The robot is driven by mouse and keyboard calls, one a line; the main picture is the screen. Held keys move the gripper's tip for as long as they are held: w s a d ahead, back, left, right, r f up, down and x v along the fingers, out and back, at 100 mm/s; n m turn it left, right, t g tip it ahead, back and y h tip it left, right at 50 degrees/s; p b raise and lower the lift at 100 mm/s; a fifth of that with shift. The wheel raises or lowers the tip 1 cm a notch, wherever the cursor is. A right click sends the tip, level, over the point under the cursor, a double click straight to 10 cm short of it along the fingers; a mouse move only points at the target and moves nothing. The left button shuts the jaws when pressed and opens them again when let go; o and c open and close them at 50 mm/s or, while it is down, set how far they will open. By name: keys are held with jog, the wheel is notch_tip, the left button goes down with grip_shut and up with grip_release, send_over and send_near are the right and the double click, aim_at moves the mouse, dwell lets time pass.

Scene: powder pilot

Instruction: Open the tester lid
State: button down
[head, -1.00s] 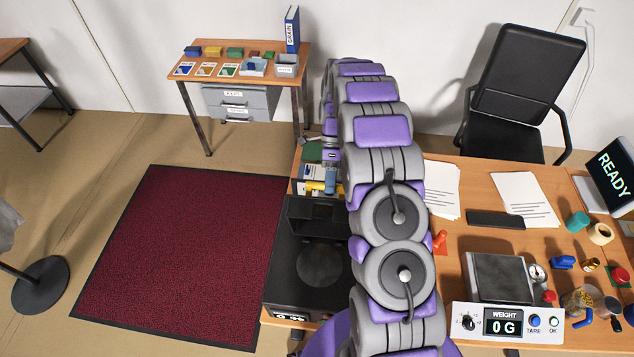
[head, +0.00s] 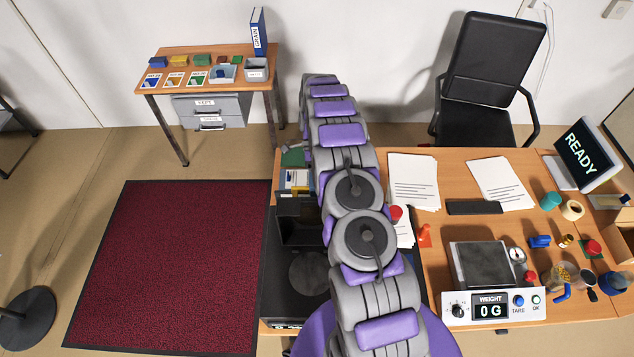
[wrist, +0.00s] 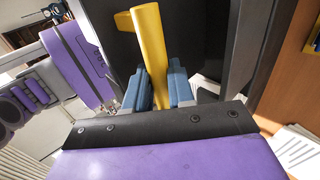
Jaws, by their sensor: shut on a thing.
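The tester, a black box with a round dark plate (head: 308,272) and a small display at its front, stands on the desk's left part, partly behind my arm in the head view. In the wrist view, a yellow handle (wrist: 150,50) stands between the blue fingertips of my gripper (wrist: 160,90), which are shut on it. A dark panel (wrist: 198,30) shows behind the handle; it looks like the lid, but its angle is unclear. My arm hides the gripper and handle in the head view.
A scale (head: 482,266) reading 0 G, papers (head: 413,180), and a READY screen (head: 583,153) are on the desk to the right. Small jars and knobs crowd its right end. A dark red mat (head: 170,265) lies on clear floor to the left.

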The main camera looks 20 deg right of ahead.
jog(key=shift+a, duration=0.25)
jog(key=c, duration=1.4)
grip_release()
jog(key=o, duration=0.4)
jog(key=shift+a, duration=0.5)
jog(key=shift+o, duration=0.2)
jog(key=shift+d+r, duration=0.25)
jog(key=shift+d, duration=0.25)
notch_tip(320, 180, up, 4)
jog(key=p, duration=0.2)
jog(key=shift+f+p, duration=0.15)
jog(key=shift+p, duration=0.15)
jog(key=s+a+b, duration=0.2)
jog(key=s+a, duration=0.2)
jog(key=s, duration=1.1)
jog(key=shift+s+r+b, duration=0.3)
jog(key=shift+r, duration=0.15)
